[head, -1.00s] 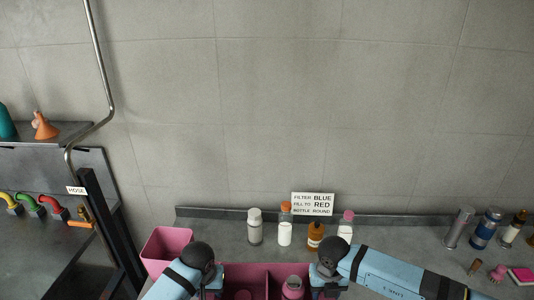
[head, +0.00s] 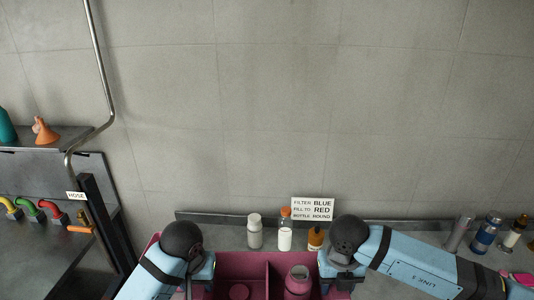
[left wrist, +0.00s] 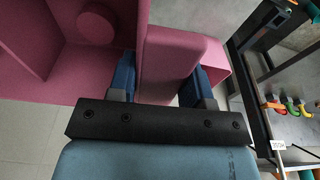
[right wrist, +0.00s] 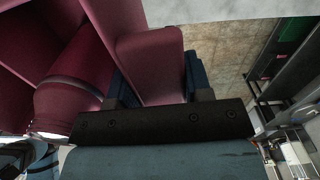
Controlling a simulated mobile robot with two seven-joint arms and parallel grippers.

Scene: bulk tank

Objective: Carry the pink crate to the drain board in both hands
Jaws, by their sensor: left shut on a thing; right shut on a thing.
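The pink crate (head: 243,261) is at the bottom centre of the head view, its near part cut off. It has a divider, with a pink bottle (head: 298,283) in the right compartment and a round pink piece (head: 239,292) in the left. My left gripper (head: 203,280) is shut on the crate's left wall, which shows between its fingers in the left wrist view (left wrist: 168,55). My right gripper (head: 341,272) is shut on the right wall, also between the fingers in the right wrist view (right wrist: 152,60). I cannot make out the drain board for certain.
White bottles (head: 255,232) and an amber bottle (head: 315,238) stand behind the crate by a sign (head: 313,208). A dark post (head: 103,225) and coloured taps (head: 40,212) are at left. More bottles (head: 486,233) stand right.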

